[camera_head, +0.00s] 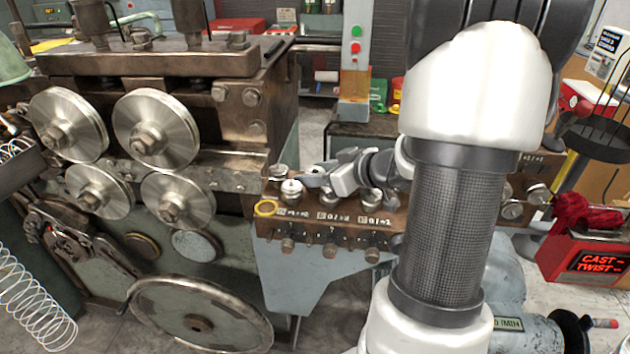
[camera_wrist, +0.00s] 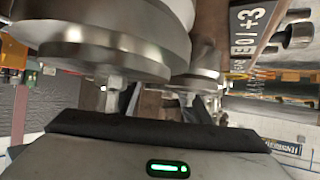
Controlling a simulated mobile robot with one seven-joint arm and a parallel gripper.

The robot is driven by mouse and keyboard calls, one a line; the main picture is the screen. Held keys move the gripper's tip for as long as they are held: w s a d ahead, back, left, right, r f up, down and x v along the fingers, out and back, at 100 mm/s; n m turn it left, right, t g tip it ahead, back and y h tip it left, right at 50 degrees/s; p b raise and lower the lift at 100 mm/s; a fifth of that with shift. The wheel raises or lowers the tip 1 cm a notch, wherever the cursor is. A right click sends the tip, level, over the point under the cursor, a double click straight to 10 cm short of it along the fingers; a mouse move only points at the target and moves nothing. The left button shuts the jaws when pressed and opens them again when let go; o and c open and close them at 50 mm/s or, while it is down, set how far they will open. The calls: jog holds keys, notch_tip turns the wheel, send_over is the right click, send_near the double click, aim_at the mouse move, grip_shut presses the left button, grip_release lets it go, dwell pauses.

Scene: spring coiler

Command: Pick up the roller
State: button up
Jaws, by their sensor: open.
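Small steel rollers stand on pegs along a brown labelled rack; one roller (camera_head: 291,190) shows at the left end and another (camera_head: 372,195) near the middle. My gripper (camera_head: 316,175) reaches in from the right, low over the rack beside the left-end roller. In the wrist view my gripper (camera_wrist: 155,105) is open, with a large shiny roller (camera_wrist: 110,40) close ahead on the left and a smaller-looking roller (camera_wrist: 196,62) beyond it. I cannot tell whether the fingers touch either one. My arm hides part of the rack.
The brown rack (camera_head: 330,237) has knobs along its front. A large machine with several steel feed wheels (camera_head: 155,128) stands at the left, near the rack. A green-and-red button post (camera_head: 355,50) rises behind. A red display box (camera_head: 590,250) is at the right.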

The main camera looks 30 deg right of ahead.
jog(key=shift+r, duration=0.15)
grip_shut()
